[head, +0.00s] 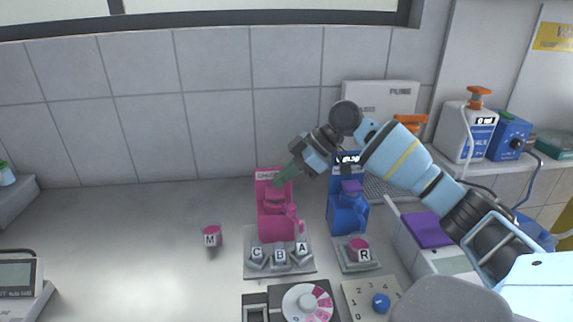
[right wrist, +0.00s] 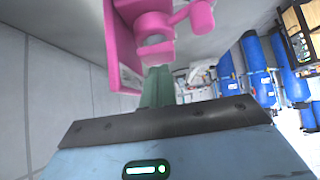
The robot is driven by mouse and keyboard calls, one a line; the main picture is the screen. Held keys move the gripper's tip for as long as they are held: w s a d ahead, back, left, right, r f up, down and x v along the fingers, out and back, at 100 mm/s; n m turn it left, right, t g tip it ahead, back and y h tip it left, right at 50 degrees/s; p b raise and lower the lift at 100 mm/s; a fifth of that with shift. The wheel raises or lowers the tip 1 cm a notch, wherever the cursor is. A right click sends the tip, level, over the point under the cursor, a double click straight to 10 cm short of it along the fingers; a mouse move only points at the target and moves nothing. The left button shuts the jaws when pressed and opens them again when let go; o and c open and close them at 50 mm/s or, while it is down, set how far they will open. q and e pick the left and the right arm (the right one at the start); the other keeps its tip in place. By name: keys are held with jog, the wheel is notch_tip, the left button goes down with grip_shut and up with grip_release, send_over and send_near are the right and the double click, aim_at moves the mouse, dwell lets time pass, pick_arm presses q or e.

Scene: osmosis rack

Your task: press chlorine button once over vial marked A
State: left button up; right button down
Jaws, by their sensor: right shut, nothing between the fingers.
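The pink dispenser (head: 268,222), with a small label on top too blurred to read fully, stands on the bench. It also shows in the right wrist view (right wrist: 112,45). Its spout arm reaches over the right side of a grey tray (head: 265,272) that holds vials C (head: 257,254), B (head: 280,257) and A (head: 302,250). My right gripper (head: 279,181) is shut and empty. Its green fingers are at the dispenser's upper part; contact with the button cannot be told. The fingers also show in the right wrist view (right wrist: 157,88). My left gripper is not in view.
A blue dispenser (head: 346,215) stands close on the right, with vial R (head: 361,250) in front. Vial M (head: 211,236) stands alone on the left. A dial panel (head: 306,300) and blue-knob panel (head: 372,300) lie in front. The bench at left is mostly clear.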

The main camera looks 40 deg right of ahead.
jog(key=shift+f, duration=0.25)
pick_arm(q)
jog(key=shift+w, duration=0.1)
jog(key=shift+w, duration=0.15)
pick_arm(e)
jog(key=shift+f, duration=0.1)
